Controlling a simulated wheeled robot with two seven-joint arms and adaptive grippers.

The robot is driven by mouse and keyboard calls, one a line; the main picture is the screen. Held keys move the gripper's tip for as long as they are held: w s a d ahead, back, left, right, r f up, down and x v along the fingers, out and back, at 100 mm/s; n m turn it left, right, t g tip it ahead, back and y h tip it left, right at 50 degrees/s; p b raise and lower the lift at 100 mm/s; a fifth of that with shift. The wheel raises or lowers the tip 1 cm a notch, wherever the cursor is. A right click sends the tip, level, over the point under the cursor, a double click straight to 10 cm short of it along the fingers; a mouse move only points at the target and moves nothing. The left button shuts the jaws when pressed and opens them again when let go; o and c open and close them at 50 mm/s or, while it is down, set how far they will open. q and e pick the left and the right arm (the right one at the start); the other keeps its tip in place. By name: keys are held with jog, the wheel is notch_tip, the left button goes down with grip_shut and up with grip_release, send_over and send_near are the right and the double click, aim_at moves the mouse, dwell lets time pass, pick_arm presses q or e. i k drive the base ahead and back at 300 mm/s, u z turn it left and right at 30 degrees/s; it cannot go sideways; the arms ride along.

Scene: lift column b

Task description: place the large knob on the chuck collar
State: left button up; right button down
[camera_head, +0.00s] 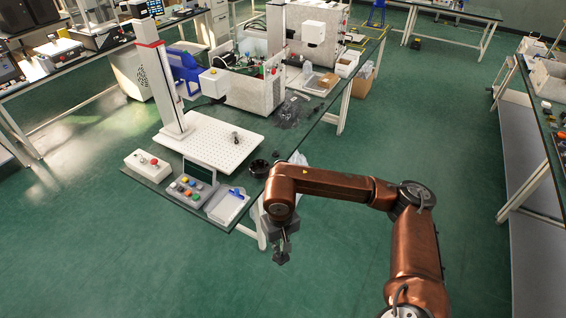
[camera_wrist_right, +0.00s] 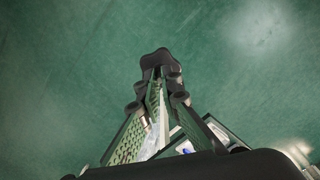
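A black round item (camera_head: 258,167) sits on the near right part of the bench; it may be the large knob, but it is too small to tell. A small dark piece (camera_head: 235,138) stands on the white perforated plate (camera_head: 196,146) at the foot of the white column; I cannot tell whether it is the chuck collar. My right gripper (camera_head: 281,258) hangs fingers-down off the bench's near right corner, over the floor. My left gripper is not in view.
The white column (camera_head: 160,90) rises behind the plate. A button panel (camera_head: 188,187), a white box with a red button (camera_head: 147,162) and a white tray with a blue item (camera_head: 228,206) line the near edge. An open case (camera_head: 250,90) stands farther back.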

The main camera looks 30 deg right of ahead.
aim_at(260, 171)
jog(key=z, duration=0.85)
jog(key=i, duration=1.25)
jog(key=u, duration=0.65)
jog(key=i, duration=0.65)
jog(key=u, duration=0.75)
